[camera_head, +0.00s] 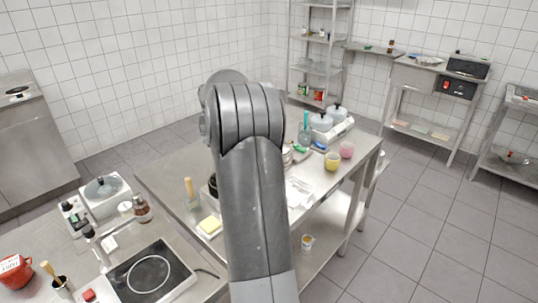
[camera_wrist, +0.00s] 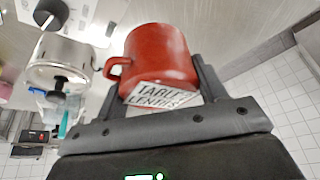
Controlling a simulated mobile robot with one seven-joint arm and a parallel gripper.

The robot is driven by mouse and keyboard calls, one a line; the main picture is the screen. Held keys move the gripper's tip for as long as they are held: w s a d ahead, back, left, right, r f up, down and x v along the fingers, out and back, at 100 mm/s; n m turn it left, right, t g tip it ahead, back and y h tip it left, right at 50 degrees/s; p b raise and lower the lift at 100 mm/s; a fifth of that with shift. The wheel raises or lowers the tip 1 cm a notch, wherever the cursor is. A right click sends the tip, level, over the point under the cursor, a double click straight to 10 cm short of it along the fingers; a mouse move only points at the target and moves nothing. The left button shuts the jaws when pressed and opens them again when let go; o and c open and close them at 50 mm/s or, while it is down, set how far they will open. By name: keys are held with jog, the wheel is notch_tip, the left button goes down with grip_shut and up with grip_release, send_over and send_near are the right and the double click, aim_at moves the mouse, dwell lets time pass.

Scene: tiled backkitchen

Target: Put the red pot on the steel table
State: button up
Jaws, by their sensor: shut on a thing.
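A red pot (camera_wrist: 165,48) with a side handle and a white label with dark lettering is in the wrist view. My gripper (camera_wrist: 158,82) is shut on it, with a dark finger on either side. The picture there is tilted, and I cannot tell whether the pot touches anything below. My gripper and this pot are hidden behind my arm in the head view. The steel table (camera_head: 160,184) stands in the middle there, partly covered by my arm. Another red pot (camera_head: 14,270) with a label sits on the counter at lower left.
A lidded metal pot (camera_wrist: 60,62) shows close to my gripper. A hob (camera_head: 150,274) is at lower left.

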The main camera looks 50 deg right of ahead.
jog(key=shift+m, duration=0.5)
jog(key=w+a+f, duration=0.1)
jog(key=w+f, duration=0.1)
jog(key=w+a+f, duration=0.1)
jog(key=w+f, duration=0.1)
jog(key=w, duration=0.1)
jog(key=w+a+f, duration=0.1)
jog(key=w+f, duration=0.1)
jog(key=f, duration=0.1)
jog(key=shift+w, duration=0.15)
jog(key=shift+f, duration=1.95)
jog(key=shift+f, duration=0.15)
jog(key=o, duration=1.2)
